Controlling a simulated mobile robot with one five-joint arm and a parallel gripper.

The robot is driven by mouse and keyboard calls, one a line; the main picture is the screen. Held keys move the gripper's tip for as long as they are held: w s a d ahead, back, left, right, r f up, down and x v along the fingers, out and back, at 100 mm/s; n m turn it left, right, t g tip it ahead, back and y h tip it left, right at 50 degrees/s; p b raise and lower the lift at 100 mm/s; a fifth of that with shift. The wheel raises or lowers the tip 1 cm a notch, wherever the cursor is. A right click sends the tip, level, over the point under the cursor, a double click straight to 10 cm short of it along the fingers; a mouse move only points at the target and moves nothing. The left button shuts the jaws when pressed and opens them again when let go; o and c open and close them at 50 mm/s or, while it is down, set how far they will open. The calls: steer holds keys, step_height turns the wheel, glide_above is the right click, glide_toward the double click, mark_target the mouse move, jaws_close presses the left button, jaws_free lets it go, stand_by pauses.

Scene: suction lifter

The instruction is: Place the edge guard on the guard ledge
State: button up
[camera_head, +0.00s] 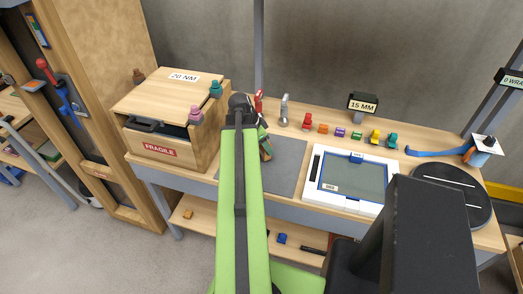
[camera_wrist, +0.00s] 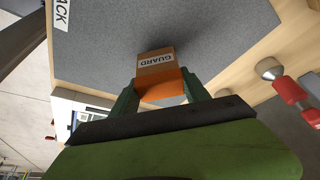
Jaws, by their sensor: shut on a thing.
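The edge guard (camera_wrist: 162,77), an orange block with a brown face lettered "GUARD", is between the green fingers of my gripper (camera_wrist: 163,90) in the wrist view. My gripper is shut on it, over or against the grey mat (camera_wrist: 215,30); I cannot tell whether it touches. In the head view my gripper (camera_head: 265,150) is largely hidden behind my green arm, above the same mat (camera_head: 287,165) on the bench. I cannot make out which surface is the guard ledge; no label for it is legible.
A wooden crate (camera_head: 165,149) marked "FRAGILE" stands left of the mat. A white-framed panel (camera_head: 350,182) and a black round disc (camera_head: 452,194) lie to the right. Several small coloured pieces line the back. A red-and-silver tool (camera_wrist: 290,90) is near the gripper.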

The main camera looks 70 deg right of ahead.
steer(key=shift+f, duration=0.8)
steer(key=shift+w+a+r, duration=0.1)
steer(key=shift+r, duration=0.15)
steer(key=shift+f, duration=0.25)
steer(key=o, duration=1.4)
steer(key=shift+r, duration=0.1)
steer(key=shift+c, duration=0.2)
